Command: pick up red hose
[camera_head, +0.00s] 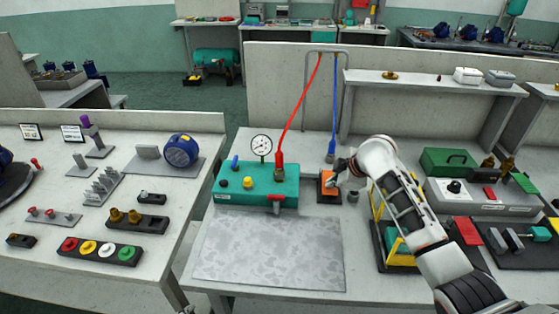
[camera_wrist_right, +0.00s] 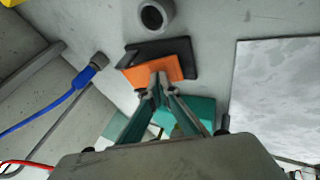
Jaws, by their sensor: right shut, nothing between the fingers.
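The red hose (camera_head: 300,102) hangs from a grey frame behind the table. Its lower end, with a red fitting, comes down at the back of the green pump box (camera_head: 243,186); I cannot tell if it is joined to the box. A short red piece also shows at the lower left edge in the right wrist view (camera_wrist_right: 22,163). My right gripper (camera_head: 335,175) is right of the hose end, apart from it, over an orange block (camera_head: 326,184) on a dark base. In the right wrist view my right gripper (camera_wrist_right: 158,82) is shut and empty, its tips overlapping the orange block. My left gripper is not in view.
A blue hose (camera_head: 334,100) with a grey end fitting hangs between the red hose and my right arm. A pressure gauge (camera_head: 261,146) stands on the box. A yellow frame (camera_head: 379,215) is near my forearm. The speckled grey mat (camera_head: 270,250) in front is clear.

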